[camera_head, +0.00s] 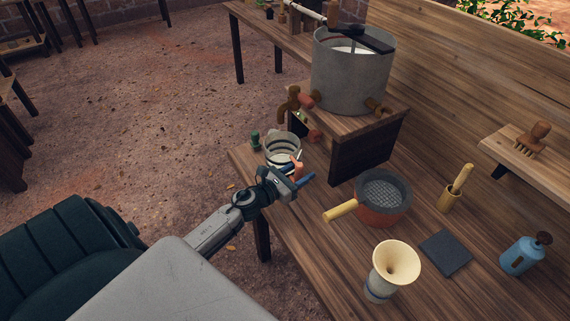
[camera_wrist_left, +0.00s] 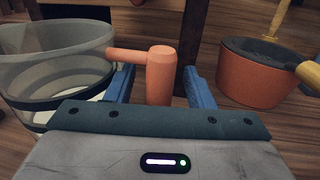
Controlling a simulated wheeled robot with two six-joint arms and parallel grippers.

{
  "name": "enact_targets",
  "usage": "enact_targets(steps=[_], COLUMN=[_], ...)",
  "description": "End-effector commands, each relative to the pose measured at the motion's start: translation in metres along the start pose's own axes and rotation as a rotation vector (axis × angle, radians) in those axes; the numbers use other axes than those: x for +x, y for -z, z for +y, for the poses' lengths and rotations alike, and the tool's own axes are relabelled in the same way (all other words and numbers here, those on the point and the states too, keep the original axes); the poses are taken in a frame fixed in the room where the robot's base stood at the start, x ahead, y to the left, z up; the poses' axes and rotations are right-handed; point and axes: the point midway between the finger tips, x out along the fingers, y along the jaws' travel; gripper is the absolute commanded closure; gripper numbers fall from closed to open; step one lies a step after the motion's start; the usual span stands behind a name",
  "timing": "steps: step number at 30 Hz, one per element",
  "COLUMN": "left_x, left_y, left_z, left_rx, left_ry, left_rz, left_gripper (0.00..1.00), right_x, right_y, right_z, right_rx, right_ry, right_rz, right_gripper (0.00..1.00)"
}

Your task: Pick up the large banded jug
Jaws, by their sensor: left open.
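The large banded jug (camera_head: 283,148) stands on the wooden table near its left edge, beside a wooden stand. It is pale with dark bands and has an orange handle. In the left wrist view the jug (camera_wrist_left: 55,75) fills the left side, and its handle (camera_wrist_left: 160,72) rises between my fingers. My left gripper (camera_head: 287,178) is open at the handle side of the jug. In the wrist view the blue fingers of the gripper (camera_wrist_left: 160,84) lie on either side of the handle, with a gap visible around it. My right gripper is not in view.
A large grey vessel (camera_head: 350,75) with a tap stands on the wooden stand (camera_head: 345,155). An orange sieve pan (camera_head: 382,205) sits right of my gripper. A cream funnel (camera_head: 397,262), a dark slab (camera_head: 445,252) and a blue bottle (camera_head: 522,256) stand nearer. A small green item (camera_head: 255,140) is left of the jug.

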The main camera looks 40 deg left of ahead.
Motion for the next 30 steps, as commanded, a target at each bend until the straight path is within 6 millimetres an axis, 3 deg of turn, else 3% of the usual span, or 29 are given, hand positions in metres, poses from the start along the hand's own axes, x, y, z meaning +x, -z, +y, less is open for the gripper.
enact_targets(steps=[4,9,12,30], left_x=[-0.0004,-0.0005,-0.0005,-0.0002], left_y=[0.0009,0.0008,0.0008,-0.0080], left_z=[0.0000,0.0001,0.0001,0.0001], left_rx=[0.000,0.000,0.000,0.004], left_ry=[0.000,0.000,0.000,0.001], left_rz=[0.000,0.001,0.000,-0.001], left_gripper=[0.52,0.85,1.00,1.00], right_x=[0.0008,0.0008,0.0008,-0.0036], right_y=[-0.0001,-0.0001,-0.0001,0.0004], right_z=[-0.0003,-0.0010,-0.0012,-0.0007], right_rx=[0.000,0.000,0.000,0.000], right_ry=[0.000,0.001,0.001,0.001], right_rz=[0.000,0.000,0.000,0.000], right_gripper=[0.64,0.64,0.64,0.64])
